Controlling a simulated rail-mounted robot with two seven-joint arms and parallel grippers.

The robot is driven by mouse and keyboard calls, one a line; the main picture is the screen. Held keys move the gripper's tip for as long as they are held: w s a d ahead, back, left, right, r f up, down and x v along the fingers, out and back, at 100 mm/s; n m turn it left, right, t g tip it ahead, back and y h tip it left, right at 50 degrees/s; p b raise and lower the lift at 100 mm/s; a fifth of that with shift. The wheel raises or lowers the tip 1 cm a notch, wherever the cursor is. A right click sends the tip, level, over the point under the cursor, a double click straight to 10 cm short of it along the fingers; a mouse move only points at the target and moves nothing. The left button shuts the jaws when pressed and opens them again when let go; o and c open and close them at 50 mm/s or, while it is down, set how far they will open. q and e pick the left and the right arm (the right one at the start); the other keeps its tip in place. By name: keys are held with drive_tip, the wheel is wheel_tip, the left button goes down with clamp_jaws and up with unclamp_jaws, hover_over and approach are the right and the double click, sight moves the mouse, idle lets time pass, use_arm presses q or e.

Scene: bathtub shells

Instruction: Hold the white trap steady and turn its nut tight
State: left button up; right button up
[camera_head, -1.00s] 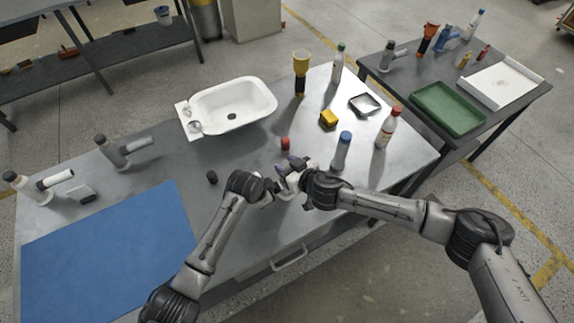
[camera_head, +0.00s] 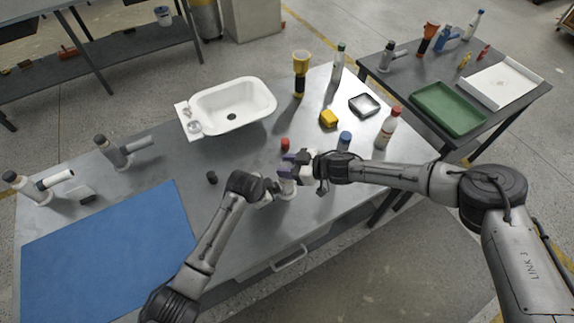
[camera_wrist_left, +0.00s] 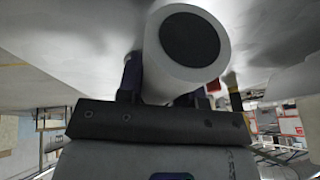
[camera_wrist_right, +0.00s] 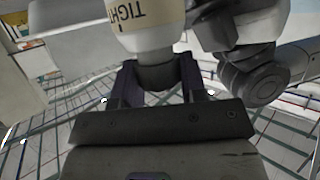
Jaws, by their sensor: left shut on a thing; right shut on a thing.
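The white trap (camera_head: 287,190) stands near the front of the metal table, mostly hidden between my two grippers. My left gripper (camera_head: 276,190) is shut on its side tube, whose white pipe with a dark round end (camera_wrist_left: 190,42) fills the left wrist view. My right gripper (camera_head: 292,167) is shut on the trap's nut at the top. In the right wrist view the dark nut (camera_wrist_right: 158,76) sits between the fingers, against a cream band (camera_wrist_right: 150,30) lettered "TIGHT". How far the nut is threaded cannot be seen.
A blue-capped bottle (camera_head: 344,140) stands close behind my right wrist. A red cap (camera_head: 285,144) and a small black piece (camera_head: 212,177) lie nearby. The white basin (camera_head: 267,98) is behind; a grey trap (camera_head: 117,158) stands left. The blue mat (camera_head: 110,245) is bare.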

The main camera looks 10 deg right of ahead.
drive_tip(key=n+g+y, duration=0.1)
drive_tip(key=n+g, duration=0.3)
drive_tip(key=g, duration=0.1)
drive_tip(key=shift+n, duration=0.3)
drive_tip(key=shift+a+n+g, duration=0.1)
drive_tip(key=shift+n+g, duration=1.4)
drive_tip(key=shift+g, duration=0.6)
drive_tip(key=o, duration=0.9)
drive_tip(key=shift+o, duration=0.2)
drive_tip(key=v, duration=1.2)
drive_tip(key=shift+r, duration=0.2)
